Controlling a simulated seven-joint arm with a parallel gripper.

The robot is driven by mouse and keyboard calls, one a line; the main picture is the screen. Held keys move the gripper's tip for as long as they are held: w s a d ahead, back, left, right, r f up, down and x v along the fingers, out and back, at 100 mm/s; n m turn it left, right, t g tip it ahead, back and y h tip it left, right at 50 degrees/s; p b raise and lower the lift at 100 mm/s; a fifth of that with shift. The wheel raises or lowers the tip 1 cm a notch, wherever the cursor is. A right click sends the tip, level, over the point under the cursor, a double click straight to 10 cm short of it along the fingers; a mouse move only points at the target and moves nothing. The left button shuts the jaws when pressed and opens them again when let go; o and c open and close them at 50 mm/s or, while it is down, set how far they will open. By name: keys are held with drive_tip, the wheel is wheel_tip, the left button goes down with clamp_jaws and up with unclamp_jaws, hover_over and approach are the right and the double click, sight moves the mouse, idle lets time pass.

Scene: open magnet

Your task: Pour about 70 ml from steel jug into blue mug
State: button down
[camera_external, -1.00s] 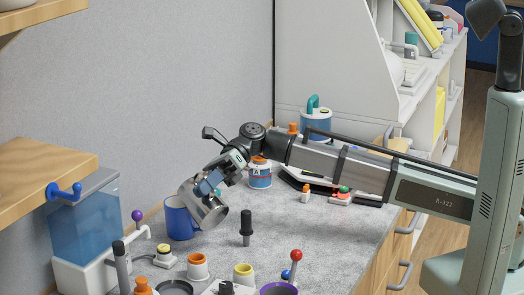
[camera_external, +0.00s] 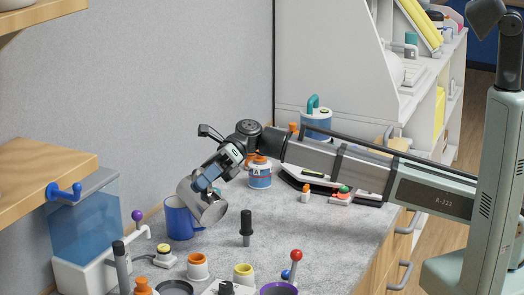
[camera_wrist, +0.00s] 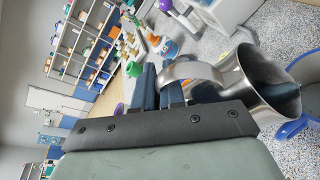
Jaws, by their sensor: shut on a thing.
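The steel jug (camera_external: 210,208) is held in the air, tilted, just right of the blue mug (camera_external: 179,222) and overlapping its edge in the external view. The mug stands upright on the counter. My gripper (camera_external: 205,183) is shut on the jug's handle. In the wrist view the fingers (camera_wrist: 160,88) meet the handle, and the jug (camera_wrist: 235,85) has its open mouth towards the blue mug (camera_wrist: 300,125) at the right edge. The jug's inside looks dark; I cannot make out a liquid level or a stream. The mug's contents are hidden.
A black-handled upright tool (camera_external: 246,226) stands right of the jug. A water tank (camera_external: 85,225) is at left.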

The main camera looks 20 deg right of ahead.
sight(195, 171)
drive_tip(key=shift+w+a+r+m, duration=0.15)
drive_tip(key=shift+w+r+m, duration=0.1)
drive_tip(key=shift+r+m, duration=0.1)
drive_tip(key=shift+w+a+r+g, duration=0.2)
drive_tip(key=shift+w+g, duration=0.1)
drive_tip(key=shift+w, duration=0.15)
drive_tip(key=shift+w+a+r+m, duration=0.1)
drive_tip(key=shift+w+m, duration=0.15)
drive_tip(key=shift+w+a+r, duration=0.2)
drive_tip(key=shift+w, duration=0.25)
drive_tip(key=shift+s+d, duration=0.1)
drive_tip(key=shift+s, duration=0.1)
drive_tip(key=shift+w+r+m, duration=0.15)
drive_tip(key=shift+w+m, duration=0.05)
drive_tip(key=shift+m, duration=0.2)
idle(0.3)
